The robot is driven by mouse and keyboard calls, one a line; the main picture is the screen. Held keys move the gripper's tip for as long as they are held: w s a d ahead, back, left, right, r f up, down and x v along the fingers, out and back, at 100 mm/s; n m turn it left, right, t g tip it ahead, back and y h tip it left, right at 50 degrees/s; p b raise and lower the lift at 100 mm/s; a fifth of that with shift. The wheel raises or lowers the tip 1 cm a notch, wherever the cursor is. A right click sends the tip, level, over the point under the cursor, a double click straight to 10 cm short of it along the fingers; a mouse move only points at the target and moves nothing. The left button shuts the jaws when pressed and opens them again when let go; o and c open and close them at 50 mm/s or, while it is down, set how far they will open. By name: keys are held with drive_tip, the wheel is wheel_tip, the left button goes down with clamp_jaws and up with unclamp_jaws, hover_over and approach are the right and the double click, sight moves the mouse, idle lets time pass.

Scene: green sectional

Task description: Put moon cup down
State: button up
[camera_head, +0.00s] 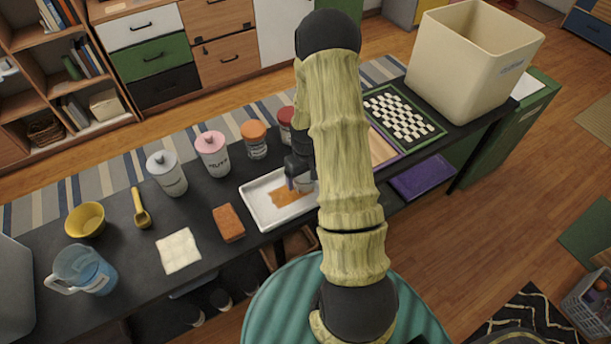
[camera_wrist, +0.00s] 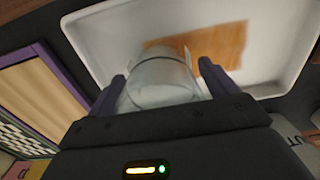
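The moon cup (camera_wrist: 162,82) is a pale, see-through cup between the two dark purple fingers of my gripper (camera_wrist: 165,80). In the head view the cup (camera_head: 304,183) shows in part beside my gripper (camera_head: 292,182), over the right part of a white tray (camera_head: 258,215). The fingers flank the cup on both sides and appear shut on it. A brown-orange patch (camera_head: 286,197) lies in the tray, and in the wrist view it (camera_wrist: 226,46) shows behind the cup. Whether the cup's base touches the tray is hard to tell. My arm hides part of the tray's right side.
An orange sponge (camera_head: 228,222) and a white cloth (camera_head: 179,250) lie left of the tray. Several lidded jars, such as the pink one (camera_head: 212,154), stand behind. A checkered board (camera_head: 402,115) and a cream bin (camera_head: 470,60) are at the right.

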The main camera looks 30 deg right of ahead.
wheel_tip(320, 180, up, 12)
drive_tip(key=shift+r, duration=0.15)
idle(0.6)
idle(0.4)
drive_tip(key=s+a+r+t, duration=0.2)
drive_tip(key=s+a+r, duration=0.8)
drive_tip(key=s+a, duration=0.2)
drive_tip(key=shift+s+a+t, duration=0.15)
drive_tip(key=shift+a+t, duration=0.15)
drive_tip(key=shift+a, duration=0.5)
